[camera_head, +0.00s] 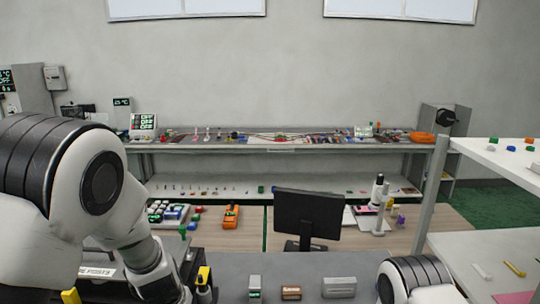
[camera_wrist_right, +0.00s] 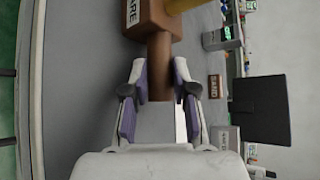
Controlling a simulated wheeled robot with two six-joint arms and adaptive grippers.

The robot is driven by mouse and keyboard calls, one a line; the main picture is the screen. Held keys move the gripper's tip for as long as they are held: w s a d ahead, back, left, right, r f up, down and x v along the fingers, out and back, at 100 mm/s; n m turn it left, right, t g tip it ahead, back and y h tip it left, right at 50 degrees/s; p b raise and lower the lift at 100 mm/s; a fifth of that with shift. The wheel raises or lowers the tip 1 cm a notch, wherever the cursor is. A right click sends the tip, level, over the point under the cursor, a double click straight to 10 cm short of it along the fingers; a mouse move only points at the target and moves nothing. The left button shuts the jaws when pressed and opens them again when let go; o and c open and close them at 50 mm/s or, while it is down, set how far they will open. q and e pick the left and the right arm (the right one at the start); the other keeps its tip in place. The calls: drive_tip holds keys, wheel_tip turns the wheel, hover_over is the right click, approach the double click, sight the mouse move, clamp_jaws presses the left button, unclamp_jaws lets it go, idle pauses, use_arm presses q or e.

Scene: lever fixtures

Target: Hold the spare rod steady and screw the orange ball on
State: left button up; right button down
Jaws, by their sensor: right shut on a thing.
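My right gripper (camera_wrist_right: 157,75) is shut on a brown rod (camera_wrist_right: 160,50), with one purple-padded finger on each side of it. The rod meets a brown block (camera_wrist_right: 150,18) whose partly cut-off label ends in "ARE". The orange ball cannot be made out in either view. In the head view my left arm fills the left side, and its gripper is out of the frame. My right forearm shows at the bottom right of the head view, with its gripper out of the frame there.
On the grey bench stand a grey block (camera_head: 254,288), a brown block (camera_head: 291,292) and a wider grey block (camera_head: 338,287). A black monitor (camera_head: 308,213) stands behind. A yellow-and-black thing (camera_head: 203,279) is near my left arm. A white shelf (camera_head: 500,160) is at right.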

idle(0.3)
drive_tip(key=c, duration=0.8)
unclamp_jaws()
drive_tip(key=shift+c, duration=0.2)
